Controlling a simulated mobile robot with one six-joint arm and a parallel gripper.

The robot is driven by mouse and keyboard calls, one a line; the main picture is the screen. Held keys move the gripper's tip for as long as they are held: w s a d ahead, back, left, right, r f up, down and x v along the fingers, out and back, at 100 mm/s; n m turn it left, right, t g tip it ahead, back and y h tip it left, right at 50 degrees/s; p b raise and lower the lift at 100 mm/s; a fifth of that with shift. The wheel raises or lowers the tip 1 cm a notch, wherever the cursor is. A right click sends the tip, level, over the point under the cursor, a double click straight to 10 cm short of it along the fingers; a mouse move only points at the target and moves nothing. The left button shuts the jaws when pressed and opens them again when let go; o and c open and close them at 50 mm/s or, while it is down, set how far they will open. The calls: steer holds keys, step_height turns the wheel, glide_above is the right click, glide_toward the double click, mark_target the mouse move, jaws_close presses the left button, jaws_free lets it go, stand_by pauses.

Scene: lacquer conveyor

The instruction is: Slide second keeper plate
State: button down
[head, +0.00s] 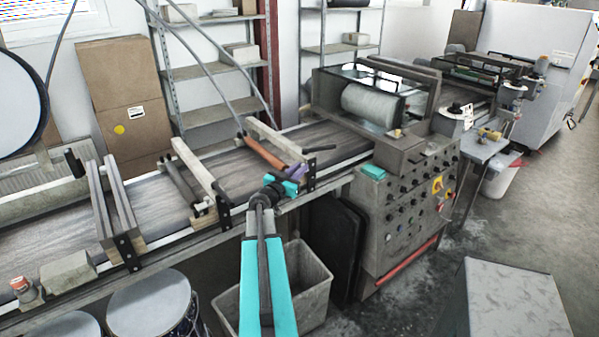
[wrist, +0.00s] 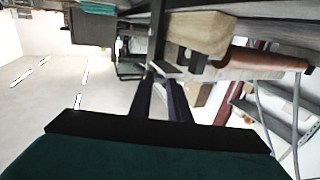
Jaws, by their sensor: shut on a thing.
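My gripper (head: 297,173) is at the conveyor's near rail, beside a black bracket plate (head: 311,177) at the end of a cross bar. In the wrist view, its two dark fingers (wrist: 163,77) close on a small grey plate (wrist: 168,70), which I take to be a keeper plate. The plate is just below a pale wooden block (wrist: 197,32) at the bar end. Its exact seat is hidden by the fingers. Other black bracket plates stand along the rail, one in the middle (head: 223,212) and one at the left (head: 128,252).
A brown roller (head: 262,152) lies across the conveyor (head: 240,160) near my gripper. The control cabinet (head: 405,205) stands close on the right. A grey bin (head: 313,290) is below the rail, and drums (head: 150,300) stand at the lower left.

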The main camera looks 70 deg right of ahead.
steer(key=shift+w+d+f+b, duration=0.1)
steer(key=shift+w+d+b, duration=0.3)
steer(key=shift+w+b, duration=0.4)
steer(key=shift+w+d+f+b, duration=0.1)
steer(key=shift+w+d+b, duration=0.3)
steer(key=shift+b, duration=0.6)
steer(key=shift+w+r, duration=0.2)
steer(key=shift+r, duration=0.1)
steer(key=c, duration=1.7)
jaws_free()
steer(key=shift+w, duration=0.1)
